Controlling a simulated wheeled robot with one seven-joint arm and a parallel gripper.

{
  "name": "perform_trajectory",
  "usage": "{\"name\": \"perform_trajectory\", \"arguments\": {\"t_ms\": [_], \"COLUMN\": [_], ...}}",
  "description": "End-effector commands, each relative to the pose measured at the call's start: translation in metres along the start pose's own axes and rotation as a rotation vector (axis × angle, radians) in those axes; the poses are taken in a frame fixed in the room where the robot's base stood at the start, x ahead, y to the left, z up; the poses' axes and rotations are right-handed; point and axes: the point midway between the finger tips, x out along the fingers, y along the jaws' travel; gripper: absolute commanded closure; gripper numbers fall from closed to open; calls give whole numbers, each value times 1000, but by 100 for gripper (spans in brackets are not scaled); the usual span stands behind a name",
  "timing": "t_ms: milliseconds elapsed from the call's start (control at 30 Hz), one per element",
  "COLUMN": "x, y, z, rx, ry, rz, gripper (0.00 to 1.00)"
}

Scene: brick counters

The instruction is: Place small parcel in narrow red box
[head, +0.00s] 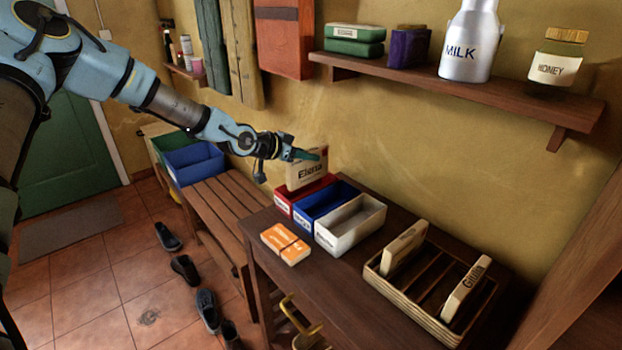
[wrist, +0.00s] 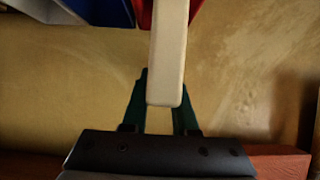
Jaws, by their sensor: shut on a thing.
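My gripper (head: 312,154) is shut on a cream parcel (head: 306,173) with the dark name "Elena" on its face. The parcel is held upright over the narrow red box (head: 284,205), its lower edge close to the box opening. I cannot tell whether that edge is inside the rim. In the wrist view the parcel (wrist: 168,60) sits edge-on between the two green fingers (wrist: 162,105). Part of the red box (wrist: 200,10) shows beyond it. The red box stands leftmost in a row on the dark table.
A blue box (head: 320,204) and a white box (head: 352,226) stand right of the red one. An orange parcel (head: 286,243) lies in front. A slatted tray (head: 420,318) holds two cream parcels. A wall shelf (head: 460,92) carries a milk can and a honey jar.

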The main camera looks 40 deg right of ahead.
Motion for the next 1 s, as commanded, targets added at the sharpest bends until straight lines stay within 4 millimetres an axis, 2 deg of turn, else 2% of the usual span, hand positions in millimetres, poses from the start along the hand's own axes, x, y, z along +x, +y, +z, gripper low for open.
{"name": "perform_trajectory", "arguments": {"t_ms": [533,867,900,1000], "x": [29,31,31,31], "y": [1,0,0,0], "z": [52,57,57,56], "rx": [-2,1,1,1], "ry": [0,1,1,1], "rz": [0,-1,-1,-1], "gripper": [100,100,72,61]}}
